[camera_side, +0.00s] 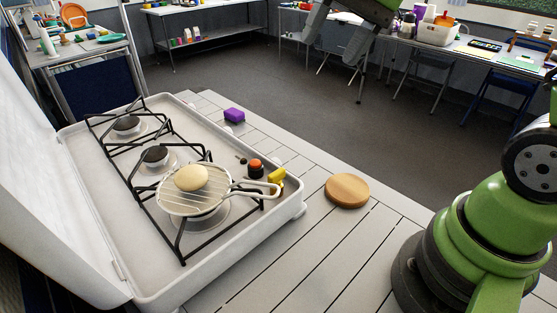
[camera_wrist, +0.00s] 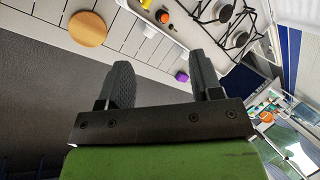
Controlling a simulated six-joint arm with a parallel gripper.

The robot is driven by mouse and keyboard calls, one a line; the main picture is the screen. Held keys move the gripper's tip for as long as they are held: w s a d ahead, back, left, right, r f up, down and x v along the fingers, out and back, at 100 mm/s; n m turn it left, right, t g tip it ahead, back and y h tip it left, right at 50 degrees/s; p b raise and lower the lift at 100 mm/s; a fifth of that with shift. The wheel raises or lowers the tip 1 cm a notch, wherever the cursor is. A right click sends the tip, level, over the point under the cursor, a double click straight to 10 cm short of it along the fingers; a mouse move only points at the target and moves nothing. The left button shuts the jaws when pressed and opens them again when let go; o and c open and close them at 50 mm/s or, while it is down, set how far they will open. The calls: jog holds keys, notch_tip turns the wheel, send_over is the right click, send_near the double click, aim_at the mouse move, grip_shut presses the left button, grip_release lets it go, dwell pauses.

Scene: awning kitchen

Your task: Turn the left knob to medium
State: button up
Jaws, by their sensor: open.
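The white camping stove (camera_side: 165,290) has small white knobs along its front edge. The knob at the near end (camera_side: 301,210) looks like the left one; it seems to show at the top edge of the wrist view (camera_wrist: 121,3), its setting too small to read. A middle knob (camera_side: 274,162) and a far knob (camera_side: 227,129) also show. My gripper (camera_side: 335,58) is up in the air beyond the stove, well apart from the knobs. In the wrist view my gripper (camera_wrist: 161,66) has its fingers wide apart with nothing between them.
A wire grill pan (camera_side: 232,198) with a pale round item (camera_side: 190,177) sits on the near burner. A red-topped dark item (camera_side: 255,166) and yellow item (camera_side: 277,177) are near the middle knob. A purple block (camera_side: 234,115) and wooden disc (camera_side: 347,190) lie on the slatted table (camera_side: 300,265).

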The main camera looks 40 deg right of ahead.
jog(key=w+d+f+m+g+y, duration=0.2)
jog(key=w+d+f+m, duration=0.1)
jog(key=w+f, duration=0.35)
jog(key=m+y, duration=0.3)
jog(key=y, duration=0.1)
send_near(279, 161)
notch_tip(279, 161, up, 5)
jog(key=f+y, duration=0.1)
jog(key=f, duration=0.1)
jog(key=d+f+m+t+y, duration=0.1)
jog(key=f, duration=0.2)
jog(key=f+m, duration=0.1)
jog(key=f, duration=0.1)
jog(key=shift+s+d+f+t+y, duration=0.15)
jog(key=shift+d+f+t+y, duration=0.15)
jog(key=shift+d+y, duration=0.1)
jog(key=shift+f, duration=0.2)
jog(key=shift+a+f, duration=0.15)
jog(key=shift+a, duration=0.15)
jog(key=x, duration=0.9)
jog(key=shift+a, duration=0.2)
